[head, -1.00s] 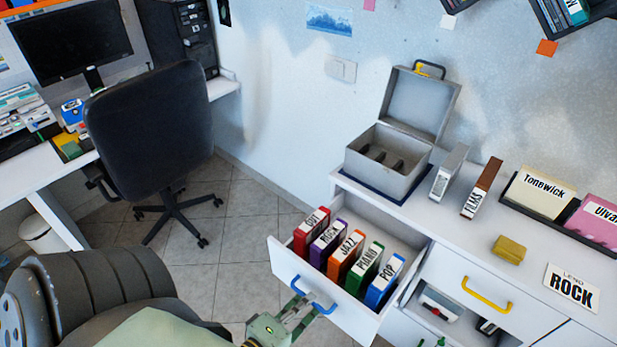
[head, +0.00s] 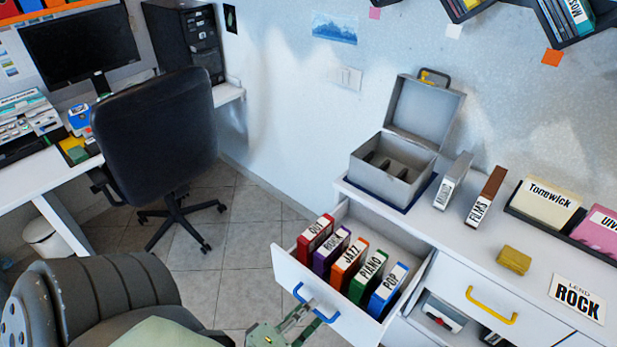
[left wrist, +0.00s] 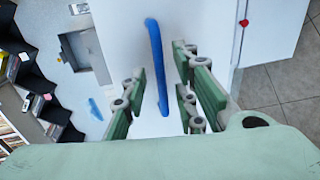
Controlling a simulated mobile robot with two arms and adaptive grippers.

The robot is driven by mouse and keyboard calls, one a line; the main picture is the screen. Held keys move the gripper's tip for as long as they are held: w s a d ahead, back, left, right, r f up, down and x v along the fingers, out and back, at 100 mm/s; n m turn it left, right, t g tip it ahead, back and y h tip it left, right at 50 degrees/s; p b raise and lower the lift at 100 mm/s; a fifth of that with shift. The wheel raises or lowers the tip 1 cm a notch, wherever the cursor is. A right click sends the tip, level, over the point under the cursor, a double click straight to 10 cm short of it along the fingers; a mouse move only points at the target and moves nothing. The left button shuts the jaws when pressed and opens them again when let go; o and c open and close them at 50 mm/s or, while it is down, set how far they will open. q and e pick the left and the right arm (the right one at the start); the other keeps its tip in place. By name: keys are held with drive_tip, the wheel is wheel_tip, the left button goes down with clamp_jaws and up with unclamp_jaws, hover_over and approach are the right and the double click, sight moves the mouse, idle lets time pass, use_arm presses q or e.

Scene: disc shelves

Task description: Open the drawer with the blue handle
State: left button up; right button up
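The white drawer (head: 287,272) with the blue handle (head: 328,317) stands pulled out from the white cabinet. Inside it is a row of several colored boxes, labelled OST, ROCK, JAZZ, PIANO and POP. My left gripper (head: 303,315) is at the front of the handle. In the left wrist view the blue handle (left wrist: 153,50) runs between the green fingers, with gaps on both sides, so the gripper is open around or just in front of it. Contact cannot be told. My right gripper is not in view.
The cabinet top holds an open grey case (head: 392,180), upright boxes and a yellow block (head: 513,260). A drawer with a yellow handle (head: 490,306) is to the right. A black office chair (head: 155,140) stands at the left; tiled floor (head: 245,245) lies between.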

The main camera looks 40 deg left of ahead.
use_arm(q)
drive_tip(key=v, duration=1.1)
drive_tip(key=shift+s, duration=0.15)
